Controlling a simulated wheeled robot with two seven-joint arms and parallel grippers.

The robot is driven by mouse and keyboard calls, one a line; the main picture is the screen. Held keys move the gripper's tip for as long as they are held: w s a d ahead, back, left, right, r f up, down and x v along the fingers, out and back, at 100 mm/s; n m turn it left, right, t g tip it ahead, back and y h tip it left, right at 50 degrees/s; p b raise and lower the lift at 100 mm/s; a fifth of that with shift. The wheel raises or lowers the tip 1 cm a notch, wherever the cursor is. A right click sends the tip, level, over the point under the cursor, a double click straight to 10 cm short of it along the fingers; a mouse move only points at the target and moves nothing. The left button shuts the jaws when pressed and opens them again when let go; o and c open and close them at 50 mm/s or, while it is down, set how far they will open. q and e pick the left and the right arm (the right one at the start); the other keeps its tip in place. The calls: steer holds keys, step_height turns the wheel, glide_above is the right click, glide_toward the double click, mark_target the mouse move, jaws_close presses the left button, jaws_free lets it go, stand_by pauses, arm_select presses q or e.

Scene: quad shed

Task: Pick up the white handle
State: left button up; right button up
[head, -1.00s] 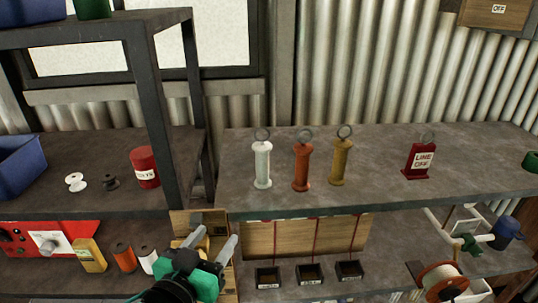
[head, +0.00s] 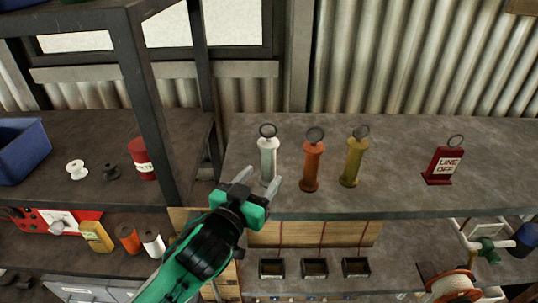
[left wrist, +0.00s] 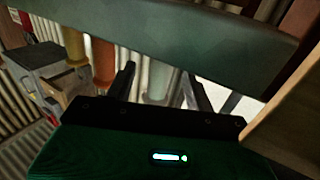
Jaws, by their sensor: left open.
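The white handle (head: 268,158) stands upright on the grey shelf, with a dark ring on top. An orange handle (head: 311,167) and a yellow handle (head: 353,162) stand to its right. My left gripper (head: 259,179) is open in front of the white handle, its fingertips overlapping the lower part of the handle in the picture. In the left wrist view the pale handle (left wrist: 156,86) appears between the two fingers (left wrist: 163,87), beyond them. I cannot tell whether they touch it. My right gripper is not in view.
The shelf (head: 400,195) is clear between the yellow handle and the red LINE OFF sign (head: 443,167). A dark rack post (head: 150,110) rises to the left, by a red tin (head: 143,158). Small black bins (head: 314,268) sit on the lower level.

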mark_target(265, 170)
arm_select(q)
steer(key=shift+w+d, duration=0.15)
steer(key=shift+w, duration=0.1)
steer(key=shift+w+r, duration=0.1)
steer(key=shift+w, duration=0.05)
steer(key=p+x, duration=0.3)
steer(key=x, duration=0.1)
steer(key=shift+w, duration=0.35)
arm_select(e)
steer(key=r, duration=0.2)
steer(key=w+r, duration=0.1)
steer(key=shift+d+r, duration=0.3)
arm_select(q)
steer(key=c, duration=1.1)
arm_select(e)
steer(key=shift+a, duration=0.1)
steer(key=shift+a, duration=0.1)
